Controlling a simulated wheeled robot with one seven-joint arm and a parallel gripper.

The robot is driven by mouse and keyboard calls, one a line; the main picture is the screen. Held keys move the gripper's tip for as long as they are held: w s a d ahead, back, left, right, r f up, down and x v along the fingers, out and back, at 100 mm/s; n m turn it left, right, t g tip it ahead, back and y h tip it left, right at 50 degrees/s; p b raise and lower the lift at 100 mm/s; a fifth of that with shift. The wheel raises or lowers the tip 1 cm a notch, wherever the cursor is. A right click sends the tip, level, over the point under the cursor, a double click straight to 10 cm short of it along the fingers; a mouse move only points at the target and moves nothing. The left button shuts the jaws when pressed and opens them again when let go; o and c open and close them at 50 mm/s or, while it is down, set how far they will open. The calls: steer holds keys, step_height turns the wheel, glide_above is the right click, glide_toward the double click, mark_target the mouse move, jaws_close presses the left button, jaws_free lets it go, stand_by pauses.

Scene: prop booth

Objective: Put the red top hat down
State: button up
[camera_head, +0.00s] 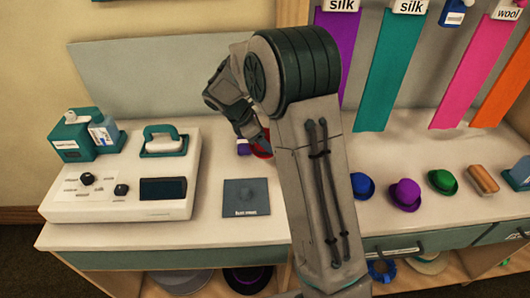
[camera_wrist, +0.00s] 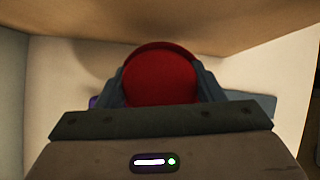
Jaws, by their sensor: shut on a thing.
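The red top hat (camera_wrist: 160,78) fills the middle of the wrist view, between the two dark fingers of my gripper (camera_wrist: 162,88). My gripper is shut on it. In the head view only a small red part of the hat (camera_head: 262,152) shows below my gripper (camera_head: 252,138), near the back of the counter. My arm hides most of the rest. I cannot tell whether the hat touches the counter. A purple thing (camera_head: 243,147) sits just left of the hat, mostly hidden.
A white console (camera_head: 120,205) stands at the left with a teal-handled block (camera_head: 163,142). A grey labelled mat (camera_head: 246,197) lies in front of the hat. A blue hat (camera_head: 363,186), purple hat (camera_head: 405,194) and green hat (camera_head: 442,182) sit to the right.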

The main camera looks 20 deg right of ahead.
mark_target(265, 162)
step_height(265, 162, down, 6)
steer(key=shift+r, duration=0.1)
steer(key=shift+w+d+f, duration=0.1)
steer(key=shift+d+f, duration=0.1)
steer(key=shift+f, duration=0.05)
steer(key=shift+f, duration=0.15)
steer(key=o, duration=1)
